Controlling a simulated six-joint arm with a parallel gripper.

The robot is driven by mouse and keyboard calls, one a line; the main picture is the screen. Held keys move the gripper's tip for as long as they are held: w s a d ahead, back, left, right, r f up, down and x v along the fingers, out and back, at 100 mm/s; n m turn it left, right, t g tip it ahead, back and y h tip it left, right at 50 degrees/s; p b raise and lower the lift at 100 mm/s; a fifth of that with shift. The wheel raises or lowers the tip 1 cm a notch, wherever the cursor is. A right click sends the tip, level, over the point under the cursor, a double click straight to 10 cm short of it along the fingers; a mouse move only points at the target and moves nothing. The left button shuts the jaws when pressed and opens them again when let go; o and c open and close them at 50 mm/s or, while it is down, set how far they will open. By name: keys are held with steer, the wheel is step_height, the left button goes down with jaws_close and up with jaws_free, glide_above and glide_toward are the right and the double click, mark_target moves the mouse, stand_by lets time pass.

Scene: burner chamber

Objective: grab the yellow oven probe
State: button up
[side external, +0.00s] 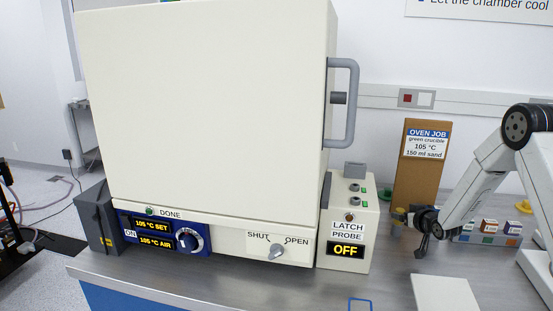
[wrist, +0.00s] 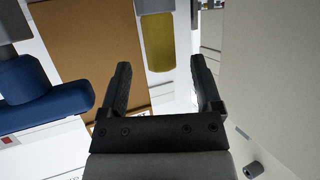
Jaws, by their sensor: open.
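A yellow part with a grey surround (wrist: 158,42), likely the probe, shows at the top middle of the wrist view, beyond and between my fingertips. Its far end is cut off by the frame. I cannot tell the exact gap to the yellow part.
The closed oven chamber (side external: 205,100) fills the left; the latch/probe box (side external: 346,245) reads OFF. A brown board (side external: 415,180) stands behind my gripper. A pale slab (side external: 445,293) lies on the bench in front. Small coloured boxes (side external: 488,227) and another yellow item (side external: 524,195) are at right.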

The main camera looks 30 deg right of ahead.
mark_target(397, 211)
steer(key=shift+x, duration=2.45)
steer(key=shift+r, duration=0.1)
jaws_close()
